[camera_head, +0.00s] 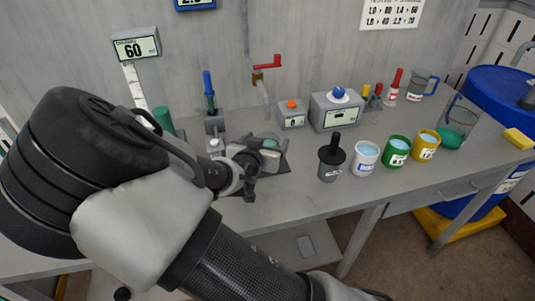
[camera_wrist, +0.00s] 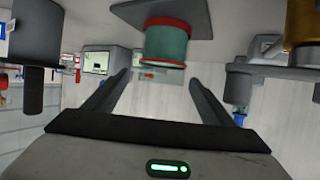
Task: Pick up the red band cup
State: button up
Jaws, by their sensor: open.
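The red band cup (camera_wrist: 166,46) is a teal, see-through cup with a red band near each end. In the wrist view it is at the top centre, against a dark grey plate (camera_wrist: 125,14), ahead of my gripper (camera_wrist: 160,80). The two fingers are spread wide, one to each side of the cup's line, with nothing between them. In the head view my gripper (camera_head: 257,165) is over the bench, and a greenish cup top (camera_head: 271,143) shows just beyond it. My gripper and arm hide most of that cup. I cannot tell the exact gap between fingers and cup.
To the right stand a black-handled grey pot (camera_head: 329,165), a white cup (camera_head: 365,158), a green cup (camera_head: 397,152) and a yellow cup (camera_head: 425,146). Behind are a button box (camera_head: 335,115), a red-handled tap (camera_head: 265,64) and a blue-topped holder (camera_head: 210,95). The front bench top is clear.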

aim_at(266, 112)
jog(key=shift+x, duration=0.95)
jog(key=shift+c, duration=0.3)
jog(key=c, duration=1.7)
notch_tip(266, 112, up, 10)
jog(key=p, duration=0.2)
jog(key=shift+p, duration=0.3)
jog(key=o, duration=1)
jog(key=shift+c, duration=0.2)
jog(key=c, duration=0.8)
